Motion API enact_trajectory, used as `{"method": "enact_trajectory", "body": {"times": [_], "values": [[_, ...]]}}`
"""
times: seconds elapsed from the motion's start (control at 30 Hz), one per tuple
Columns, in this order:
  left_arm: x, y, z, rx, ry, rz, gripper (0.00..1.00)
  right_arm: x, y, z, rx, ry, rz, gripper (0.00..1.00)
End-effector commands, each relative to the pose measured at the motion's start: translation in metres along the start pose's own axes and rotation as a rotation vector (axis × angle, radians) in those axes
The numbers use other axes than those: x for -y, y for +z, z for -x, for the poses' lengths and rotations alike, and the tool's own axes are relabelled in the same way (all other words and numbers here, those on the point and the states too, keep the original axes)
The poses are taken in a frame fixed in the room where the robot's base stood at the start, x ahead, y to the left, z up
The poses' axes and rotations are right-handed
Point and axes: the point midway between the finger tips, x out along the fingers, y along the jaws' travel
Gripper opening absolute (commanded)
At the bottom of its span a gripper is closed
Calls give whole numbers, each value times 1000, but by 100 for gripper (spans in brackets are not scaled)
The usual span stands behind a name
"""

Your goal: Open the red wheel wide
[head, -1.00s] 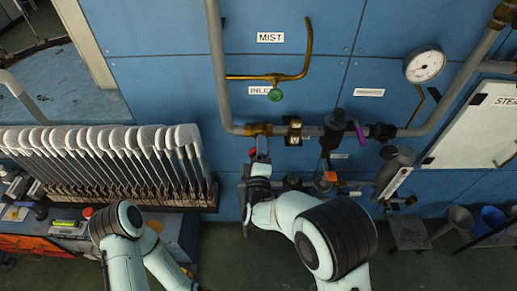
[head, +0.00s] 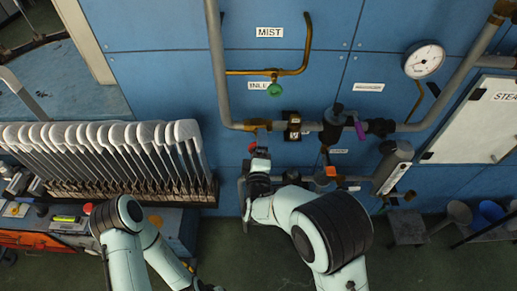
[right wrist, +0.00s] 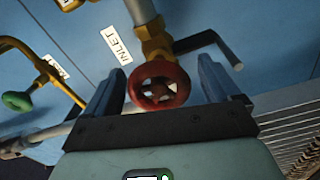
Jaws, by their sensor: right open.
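The red wheel (right wrist: 160,86) is a small spoked handwheel on a brass valve (right wrist: 155,40). In the right wrist view it sits between the two fingers of my right gripper (right wrist: 158,88), one on each side, with gaps between fingers and rim. The gripper is open and holds nothing. In the head view only a small red part of the wheel (head: 252,147) shows at the tip of my right gripper (head: 261,152), below the pipe; the rest is hidden. My left arm is bent downward at the lower left, and its gripper does not show clearly.
A green handwheel (head: 275,89) is on a brass pipe above. A pressure gauge (head: 424,60) and a purple-handled valve (head: 360,130) are at right. A grey pipe (head: 218,70) runs along the blue wall. A rack of white sock forms (head: 100,135) stands at left.

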Motion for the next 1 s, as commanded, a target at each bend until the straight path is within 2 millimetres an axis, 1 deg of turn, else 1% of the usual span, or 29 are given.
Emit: {"method": "enact_trajectory", "body": {"times": [0.07,0.17,0.27,0.5,0.6,0.7,0.83,1.0], "values": [[0,0,-1,1,0,0,43,0,-1,3,-1,1,-1,90],[2,1,-4,2,-1,1,43,0,-1,14,-3,0,-3,90],[4,2,-8,4,-2,2,43,1,-1,33,-3,-2,-3,90],[8,5,-18,9,-3,3,43,2,0,88,-3,-3,-1,90],[9,6,-20,10,-4,4,43,1,0,107,-2,-2,-1,90],[10,6,-22,11,-4,4,43,1,0,121,-1,-2,0,90],[10,6,-22,11,-4,4,43,0,0,132,-1,-2,0,90],[10,6,-22,11,-4,4,43,0,1,134,1,-1,1,90]]}}
